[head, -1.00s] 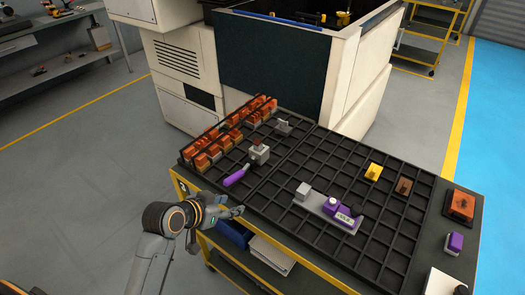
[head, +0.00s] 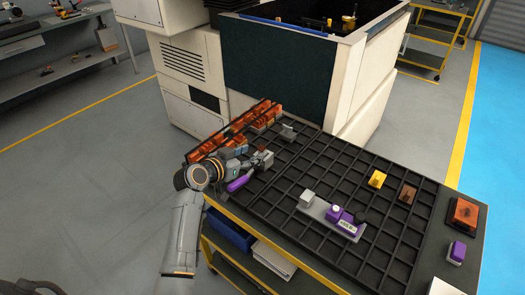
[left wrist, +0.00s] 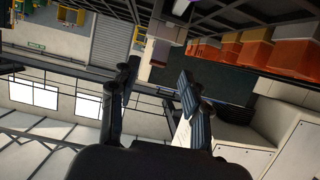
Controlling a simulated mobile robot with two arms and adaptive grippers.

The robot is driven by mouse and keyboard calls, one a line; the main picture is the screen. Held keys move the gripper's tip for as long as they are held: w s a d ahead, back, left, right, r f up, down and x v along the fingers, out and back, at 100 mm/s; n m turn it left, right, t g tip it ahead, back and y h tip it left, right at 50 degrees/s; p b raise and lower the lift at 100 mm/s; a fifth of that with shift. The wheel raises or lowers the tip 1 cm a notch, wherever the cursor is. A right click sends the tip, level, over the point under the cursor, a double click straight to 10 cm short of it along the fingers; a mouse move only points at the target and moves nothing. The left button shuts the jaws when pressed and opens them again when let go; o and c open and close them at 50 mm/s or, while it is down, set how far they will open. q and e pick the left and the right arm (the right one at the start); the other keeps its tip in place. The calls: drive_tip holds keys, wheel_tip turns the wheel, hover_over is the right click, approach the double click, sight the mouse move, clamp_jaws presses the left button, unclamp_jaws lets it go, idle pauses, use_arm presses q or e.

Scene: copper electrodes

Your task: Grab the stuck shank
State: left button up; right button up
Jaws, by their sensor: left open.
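A small grey block (head: 262,160) with a reddish-brown piece on top stands on the black gridded tabletop (head: 300,165). I cannot tell for sure which part is the stuck shank. A purple handle (head: 238,184) lies just in front of the block. My left gripper (head: 246,156) is open and level with the block's left side, close to it; I cannot tell whether they touch. In the left wrist view my left gripper's two fingers (left wrist: 158,85) stand apart with nothing seen held between them. My right gripper is not in view.
Orange copper electrodes in a rack (head: 262,112) line the table's back left edge, partly hidden by my arm; orange blocks (left wrist: 270,50) also show in the left wrist view. A grey-purple fixture (head: 335,216), a yellow block (head: 377,178) and a brown block (head: 408,193) stand to the right.

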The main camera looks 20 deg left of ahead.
sight(259, 151)
use_arm(q)
drive_tip(key=shift+w+d, duration=0.15)
drive_tip(key=shift+w, duration=0.15)
drive_tip(key=p+x, duration=0.1)
drive_tip(key=x, duration=0.2)
drive_tip(key=shift+p+x, duration=0.3)
drive_tip(key=shift+x, duration=0.5)
drive_tip(key=shift+s, duration=0.1)
